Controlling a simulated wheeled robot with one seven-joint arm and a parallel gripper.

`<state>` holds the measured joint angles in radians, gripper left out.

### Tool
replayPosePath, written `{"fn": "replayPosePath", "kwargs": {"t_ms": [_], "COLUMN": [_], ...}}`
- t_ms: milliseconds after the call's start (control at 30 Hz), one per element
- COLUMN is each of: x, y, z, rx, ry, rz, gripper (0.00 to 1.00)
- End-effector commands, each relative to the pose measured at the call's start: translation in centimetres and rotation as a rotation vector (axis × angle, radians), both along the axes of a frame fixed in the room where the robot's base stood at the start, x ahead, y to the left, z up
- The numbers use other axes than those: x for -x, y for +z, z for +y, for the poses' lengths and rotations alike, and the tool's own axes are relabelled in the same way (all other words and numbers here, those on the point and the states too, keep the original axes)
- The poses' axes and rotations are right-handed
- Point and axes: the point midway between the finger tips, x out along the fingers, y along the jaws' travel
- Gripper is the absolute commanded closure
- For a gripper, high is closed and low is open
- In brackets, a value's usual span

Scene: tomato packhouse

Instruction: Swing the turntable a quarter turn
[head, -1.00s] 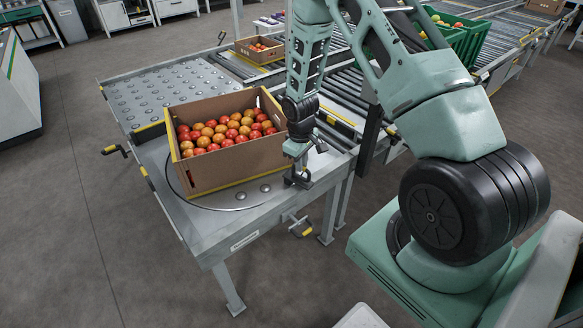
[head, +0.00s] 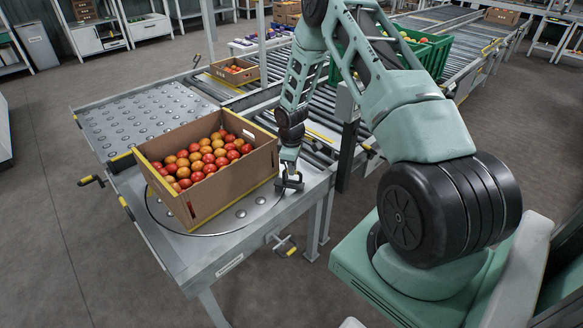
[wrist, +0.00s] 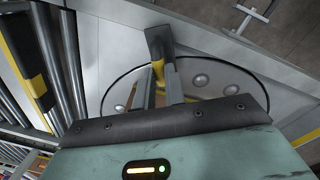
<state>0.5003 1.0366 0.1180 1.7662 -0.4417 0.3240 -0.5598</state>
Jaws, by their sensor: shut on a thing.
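The turntable (head: 262,207) is a round metal plate with ball studs, set into the near end of the grey table. A cardboard crate (head: 235,190) full of tomatoes (head: 206,158) sits on it, askew to the table's edges. My gripper (head: 290,183) is low at the plate's right side, beside the crate. In the wrist view my gripper (wrist: 162,82) is shut on a dark upright handle (wrist: 157,42) with a yellow band, at the plate's rim. The turntable also shows there (wrist: 218,76). The fingers partly hide the handle.
A ball-stud table (head: 140,118) adjoins behind. Roller conveyors (head: 320,128) run back to the right, with a small tomato box (head: 234,72) and green crates (head: 428,55). A yellow-tipped lever (head: 284,245) sticks out below the near edge. The floor at left is clear.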

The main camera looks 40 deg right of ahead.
Motion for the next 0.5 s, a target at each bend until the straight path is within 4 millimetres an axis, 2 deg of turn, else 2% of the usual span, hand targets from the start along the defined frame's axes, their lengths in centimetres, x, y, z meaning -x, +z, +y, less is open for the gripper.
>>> {"fn": "replayPosePath", "kwargs": {"t_ms": [367,400,433,467,500], "x": [-0.45,-0.45,-0.45,-0.43,-0.4], "y": [0.18,0.18,0.19,0.18,0.17], "z": [-0.71,-0.74,-0.74,-0.72,-0.68], "rx": [0.011,0.011,0.011,0.011,0.011], "ry": [0.004,0.004,0.003,0.003,0.003], "rz": [-0.014,-0.014,-0.015,-0.015,-0.013], "gripper": [1.0,0.8,0.72,0.67,0.67]}}
